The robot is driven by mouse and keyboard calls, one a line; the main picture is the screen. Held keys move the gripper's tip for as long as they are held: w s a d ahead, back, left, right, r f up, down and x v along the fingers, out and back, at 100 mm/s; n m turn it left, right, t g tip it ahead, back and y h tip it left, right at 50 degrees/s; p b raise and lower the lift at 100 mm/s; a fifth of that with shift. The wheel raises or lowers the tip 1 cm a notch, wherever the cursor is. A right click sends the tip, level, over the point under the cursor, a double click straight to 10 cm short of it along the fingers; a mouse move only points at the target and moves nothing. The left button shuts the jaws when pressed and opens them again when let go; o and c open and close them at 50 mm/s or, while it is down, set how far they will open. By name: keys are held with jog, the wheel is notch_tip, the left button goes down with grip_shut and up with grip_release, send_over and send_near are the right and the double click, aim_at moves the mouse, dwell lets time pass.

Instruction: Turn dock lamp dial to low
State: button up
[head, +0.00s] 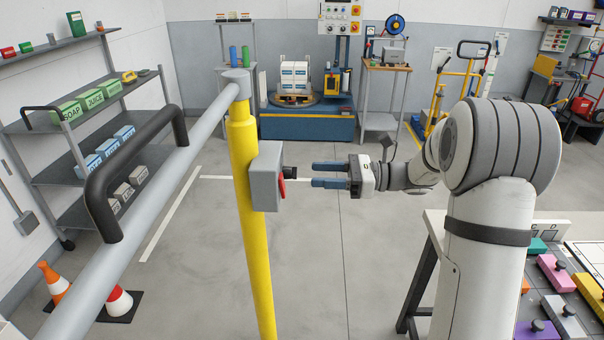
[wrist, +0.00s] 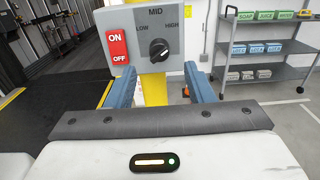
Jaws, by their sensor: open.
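The lamp control box (head: 264,176) is grey and sits on a yellow post (head: 250,215). In the wrist view, its face (wrist: 140,20) carries a black dial (wrist: 159,50) under the labels LOW, MID and HIGH. The dial's white mark appears to point up and right, toward HIGH. The dial also shows side-on in the head view (head: 290,172). My gripper (head: 314,174) is open, with its blue fingers pointing at the dial from a short gap away. In the wrist view, the fingers (wrist: 159,82) lie left and right of the dial, and nothing is between them.
A red ON/OFF switch (wrist: 117,47) is beside the dial, on its left. A grey rail (head: 190,150) with a black handle (head: 105,175) runs from the post. A table with coloured blocks (head: 555,270) stands at right. Floor around the post is mostly clear.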

aim_at(290, 173)
jog(key=a+p, duration=0.1)
jog(key=a, duration=0.4)
jog(key=shift+w+a, duration=0.1)
jog(key=shift+a, duration=0.2)
jog(key=shift+c, duration=0.6)
